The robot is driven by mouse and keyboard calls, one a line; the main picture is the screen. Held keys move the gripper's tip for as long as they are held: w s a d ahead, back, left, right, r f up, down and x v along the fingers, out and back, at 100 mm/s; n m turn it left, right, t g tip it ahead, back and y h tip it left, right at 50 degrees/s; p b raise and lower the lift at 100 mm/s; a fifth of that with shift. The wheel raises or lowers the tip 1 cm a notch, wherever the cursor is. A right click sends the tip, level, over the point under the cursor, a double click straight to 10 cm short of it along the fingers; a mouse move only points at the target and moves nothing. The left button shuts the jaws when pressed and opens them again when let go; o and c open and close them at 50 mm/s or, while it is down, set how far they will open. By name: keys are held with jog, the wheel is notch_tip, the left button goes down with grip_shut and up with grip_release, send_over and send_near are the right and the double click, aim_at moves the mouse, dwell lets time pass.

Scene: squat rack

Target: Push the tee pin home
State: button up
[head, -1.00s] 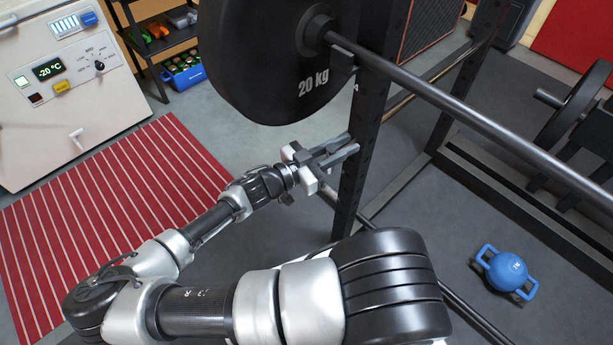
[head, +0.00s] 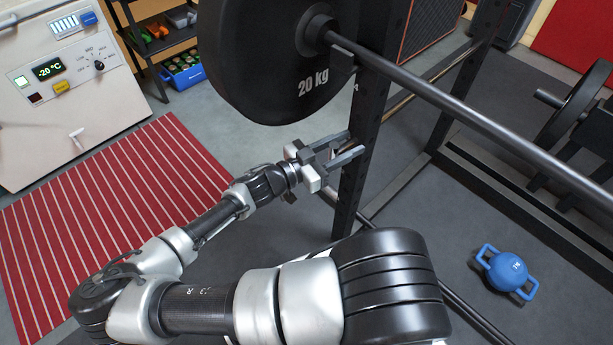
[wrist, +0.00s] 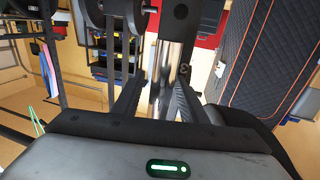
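My gripper (head: 356,145) is at the near rack upright (head: 366,110), just below the barbell plate. Its two fingers are apart and point at the upright; the tips overlap it in the head view. In the wrist view my gripper (wrist: 157,95) shows both fingers apart, one on each side of a shiny metal piece (wrist: 172,62) in front of the dark upright (wrist: 181,14). I cannot tell whether this metal piece is the tee pin, or whether the fingers touch anything. No tee pin shows clearly in the head view.
A 20 kg plate (head: 270,60) on the barbell (head: 440,95) hangs just above my gripper. A white cabinet (head: 70,110), red striped mat (head: 110,210) and shelf (head: 160,45) are at left.

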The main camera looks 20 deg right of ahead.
aim_at(330, 153)
jog(key=shift+s+a+r+b, duration=0.1)
jog(key=shift+s+a+b, duration=0.1)
jog(key=shift+a, duration=0.95)
jog(key=shift+s+a+b, duration=0.2)
jog(key=shift+a, duration=0.9)
jog(key=shift+s+a+r+b, duration=0.1)
jog(key=shift+s+a+b, duration=0.1)
jog(key=shift+a, duration=0.95)
jog(key=shift+a+f, duration=0.1)
